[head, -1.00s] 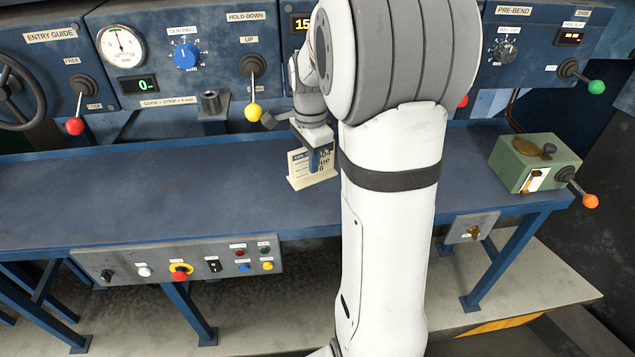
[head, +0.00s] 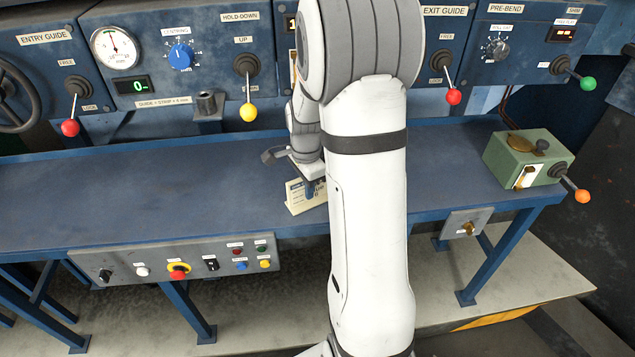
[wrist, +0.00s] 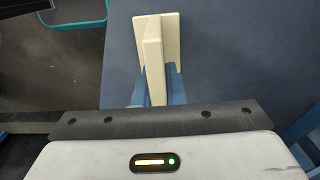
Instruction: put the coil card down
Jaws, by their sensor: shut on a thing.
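The coil card (head: 299,198) is a cream, upright card with dark print, in the head view at the front edge of the blue bench, partly hidden by my arm. In the wrist view it shows from above as a cream upright plate with a wider cream base (wrist: 153,45). My gripper (head: 312,188) is shut on the card, with blue fingers on both sides of it; they also show in the wrist view (wrist: 152,88). The card is at or just above the bench top (head: 130,190); I cannot tell whether it touches.
A green box (head: 527,160) with an orange-knobbed lever (head: 582,196) stands at the bench's right end. A control panel with levers and dials (head: 180,60) runs behind. Buttons sit on the front panel (head: 175,262). The left bench top is clear.

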